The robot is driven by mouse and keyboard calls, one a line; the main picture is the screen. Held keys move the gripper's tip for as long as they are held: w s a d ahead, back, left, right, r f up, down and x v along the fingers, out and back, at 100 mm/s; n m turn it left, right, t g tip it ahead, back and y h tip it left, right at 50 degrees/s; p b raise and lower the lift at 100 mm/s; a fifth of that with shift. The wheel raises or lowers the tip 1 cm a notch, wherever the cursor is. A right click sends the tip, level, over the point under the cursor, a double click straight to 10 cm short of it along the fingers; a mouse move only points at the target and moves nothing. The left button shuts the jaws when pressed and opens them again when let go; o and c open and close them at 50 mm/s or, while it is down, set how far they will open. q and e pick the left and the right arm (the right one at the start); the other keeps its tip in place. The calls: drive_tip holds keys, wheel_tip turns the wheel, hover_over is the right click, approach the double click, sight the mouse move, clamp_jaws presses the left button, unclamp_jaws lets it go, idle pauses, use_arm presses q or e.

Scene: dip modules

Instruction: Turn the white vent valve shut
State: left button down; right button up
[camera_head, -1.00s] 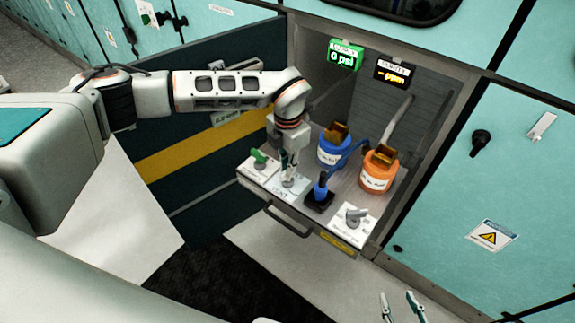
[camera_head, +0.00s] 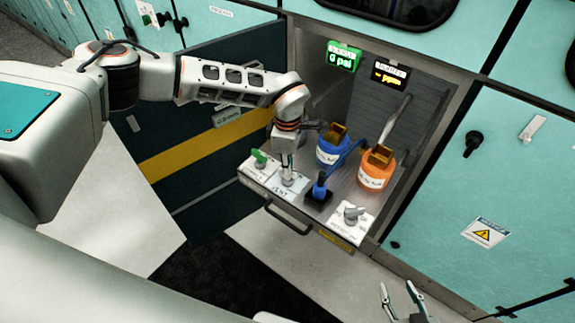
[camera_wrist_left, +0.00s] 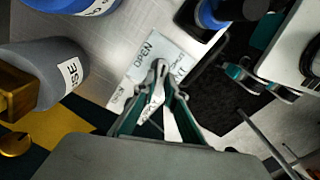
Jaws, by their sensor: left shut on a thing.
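The white vent valve's plate (camera_head: 279,191), with part of its VENT label showing, lies on the pull-out shelf in the head view. My left gripper (camera_head: 288,177) comes down over it and hides most of the handle. In the left wrist view, the light handle (camera_wrist_left: 158,74) stands between the fingers of my left gripper (camera_wrist_left: 157,98), which is shut on it. An OPEN marking shows on the plate (camera_wrist_left: 143,54) there. The handle's exact angle against the markings is hard to tell. My right gripper (camera_head: 402,296) is open and empty at the bottom right of the head view.
A green-handled valve (camera_head: 259,157) sits left of the vent. A blue-handled valve (camera_head: 320,187) and a grey-handled valve (camera_head: 353,214) sit to its right. A blue canister (camera_head: 328,154) and an orange canister (camera_head: 376,172) stand behind. Displays (camera_head: 343,58) hang above.

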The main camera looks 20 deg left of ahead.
use_arm(q)
drive_tip(key=shift+w+r+m, duration=0.1)
drive_tip(key=shift+m, duration=2.2)
drive_tip(key=c, duration=2.1)
unclamp_jaws()
wheel_tip(320, 180, up, 12)
